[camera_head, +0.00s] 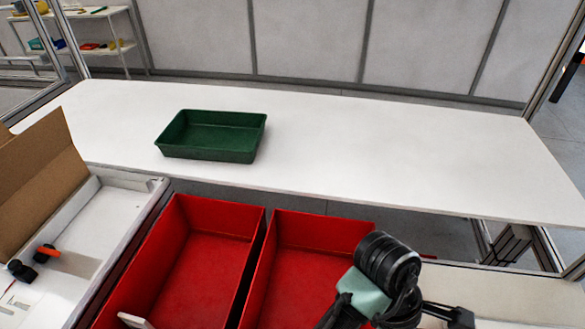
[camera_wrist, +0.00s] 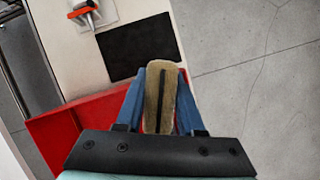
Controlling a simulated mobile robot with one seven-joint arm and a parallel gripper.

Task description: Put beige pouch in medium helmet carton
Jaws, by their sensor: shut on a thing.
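The beige pouch (camera_wrist: 172,88) is in the wrist view, held upright between the blue fingers of my gripper (camera_wrist: 160,82). It has a dark stripe down its middle. My gripper is shut on it, above a pale surface with a black mat and beside a red bin. In the head view my arm is at the lower right; the pouch and fingertips are not clearly seen there. A brown cardboard flap (camera_head: 40,160) stands at the left edge of the head view; I cannot tell whether it belongs to the medium helmet carton.
Two red bins (camera_head: 205,262) stand side by side at the front. A green tray (camera_head: 210,152) sits on the white table (camera_head: 400,150), whose right half is clear. A white shallow tray (camera_head: 110,215) at left holds a black and orange tool (camera_head: 45,252). The black mat (camera_wrist: 140,47) lies flat.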

